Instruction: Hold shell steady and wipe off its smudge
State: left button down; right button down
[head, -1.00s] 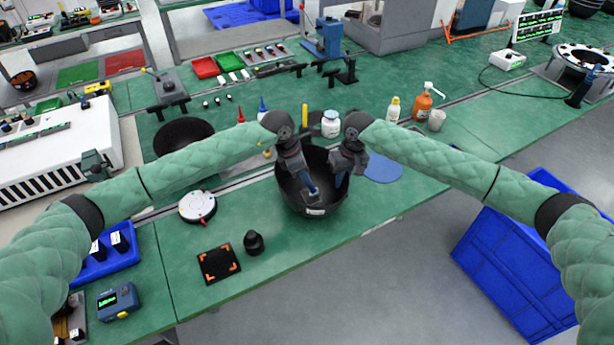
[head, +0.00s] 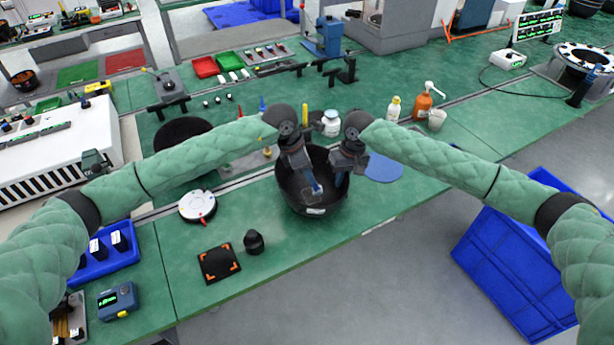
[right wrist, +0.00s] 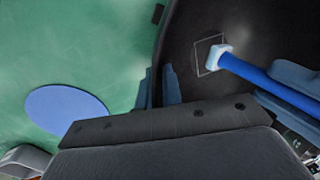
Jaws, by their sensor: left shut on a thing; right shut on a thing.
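The shell is a black bowl (head: 291,188) at the table's front edge, open side up; its dark inner wall (right wrist: 192,90) fills much of the right wrist view. My right gripper (head: 340,181) is shut on the shell's right rim, with its fingertips (right wrist: 160,90) on either side of the wall. My left gripper (head: 309,174) reaches into the shell, shut on a wiping tool (head: 317,188) with a blue handle. The tool's pale head (right wrist: 221,55) is at the inner wall, beside a thin light square outline (right wrist: 203,69). I cannot clearly make out a smudge.
A blue round mat (head: 384,168) lies right of the shell. A white jar (head: 331,124) stands behind it. A black knob-like part (head: 254,242) and a black square pad (head: 219,263) lie to the front left. A blue crate (head: 510,262) stands off the table at right.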

pick_arm(q)
jog(key=shift+r, duration=2.35)
pick_arm(e)
jog(key=shift+f, duration=0.2)
jog(key=c, duration=1.5)
grip_release()
pick_arm(q)
jog(key=shift+w, duration=0.1)
pick_arm(e)
jog(key=shift+r, duration=0.2)
jog(key=r, duration=0.3)
jog(key=d+r, duration=0.1)
jog(key=r, duration=0.3)
jog(key=w+d+r, duration=0.1)
jog(key=r, duration=0.3)
jog(key=shift+r, duration=0.25)
